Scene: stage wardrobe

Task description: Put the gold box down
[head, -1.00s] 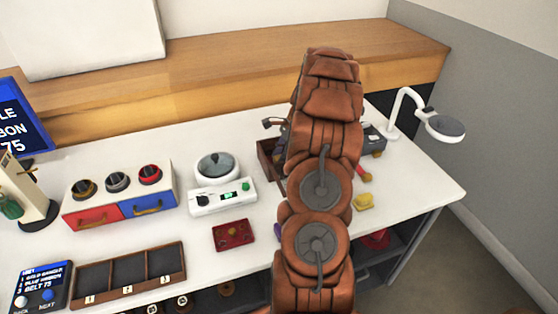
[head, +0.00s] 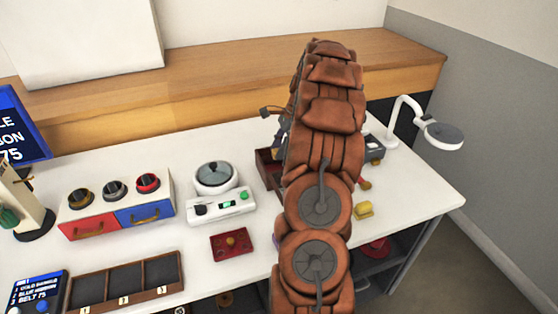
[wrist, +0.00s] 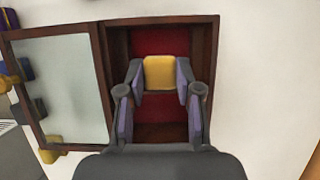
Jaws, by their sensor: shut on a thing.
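The gold box (wrist: 160,72) is a small yellow block between the fingertips of my gripper (wrist: 160,80) in the wrist view. The gripper is shut on it from both sides. Both are over the dark wooden case (wrist: 117,42) with a red lining, whose hinged glass lid (wrist: 66,92) lies open to the left. I cannot tell whether the box touches the case floor. In the head view my arm hides the gripper and the gold box; only the left part of the wooden case (head: 265,172) shows.
Several small blocks lie beyond the lid, among them a yellow one (wrist: 50,155), also in the head view (head: 363,210). A white scale (head: 220,208), a red tray (head: 231,242) and a drawer unit (head: 118,210) stand left of my arm. A lamp (head: 440,135) stands right.

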